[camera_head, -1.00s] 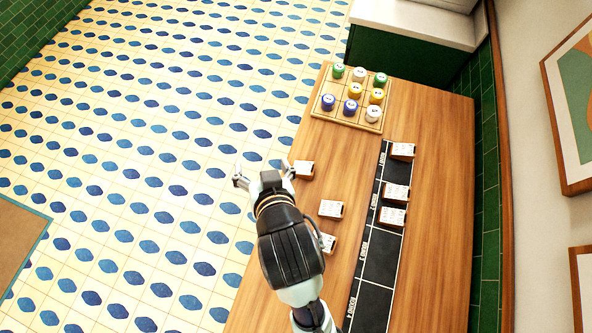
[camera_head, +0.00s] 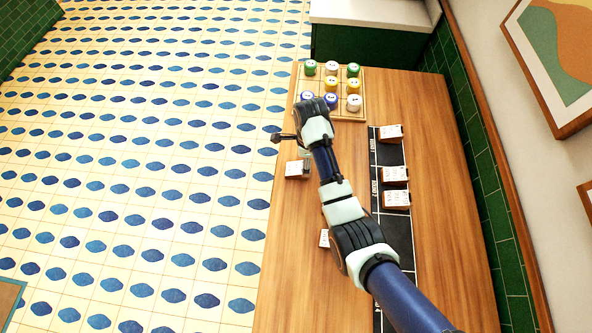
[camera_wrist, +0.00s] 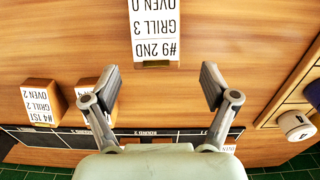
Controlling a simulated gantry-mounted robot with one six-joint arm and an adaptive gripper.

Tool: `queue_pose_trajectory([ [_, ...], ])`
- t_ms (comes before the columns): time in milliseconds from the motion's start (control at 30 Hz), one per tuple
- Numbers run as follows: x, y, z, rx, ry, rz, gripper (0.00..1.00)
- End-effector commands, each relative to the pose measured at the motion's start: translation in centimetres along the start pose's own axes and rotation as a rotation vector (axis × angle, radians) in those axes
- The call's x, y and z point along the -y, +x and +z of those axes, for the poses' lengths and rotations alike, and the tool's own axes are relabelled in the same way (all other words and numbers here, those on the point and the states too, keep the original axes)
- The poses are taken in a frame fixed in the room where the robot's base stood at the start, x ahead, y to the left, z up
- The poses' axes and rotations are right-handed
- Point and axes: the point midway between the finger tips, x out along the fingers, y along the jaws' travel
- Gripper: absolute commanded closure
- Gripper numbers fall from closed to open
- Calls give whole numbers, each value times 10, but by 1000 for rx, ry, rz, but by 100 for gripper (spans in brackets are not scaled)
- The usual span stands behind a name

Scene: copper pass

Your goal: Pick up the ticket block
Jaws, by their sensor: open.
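A wooden ticket block with a white printed label (camera_head: 298,170) lies on the table near its left edge. In the wrist view a block labelled #9 2ND, GRILL 3, OVEN 0 (camera_wrist: 154,34) lies at the top, beyond and between my fingertips, cut by the frame's edge. My gripper (camera_wrist: 160,78) is open and empty, its fingers apart. In the head view my gripper (camera_head: 290,144) is just behind the loose block, partly hidden by my wrist. Another loose block (camera_head: 324,238) is mostly hidden by my arm. In the wrist view, #4 1ST (camera_wrist: 40,103) stands at left.
Several blocks, one of them (camera_head: 391,133), sit along a black marked strip (camera_head: 400,235). A wooden tray (camera_head: 362,115) with colored round pieces stands at the back. The table's left edge is close to the loose block. The table's right side (camera_head: 445,180) is clear.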

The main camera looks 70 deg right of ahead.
Motion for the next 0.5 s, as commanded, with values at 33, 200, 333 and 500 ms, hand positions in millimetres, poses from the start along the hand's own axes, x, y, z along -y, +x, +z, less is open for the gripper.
queue_pose_trajectory([
  [33, 0, 1, 0, 0, -1, -1, 15],
  [200, -5, 28, 2, -1, -2, 2, 15],
  [333, -6, 47, 3, 0, -1, 0, 15],
  [500, -5, 51, 3, 1, -2, -3, 15],
])
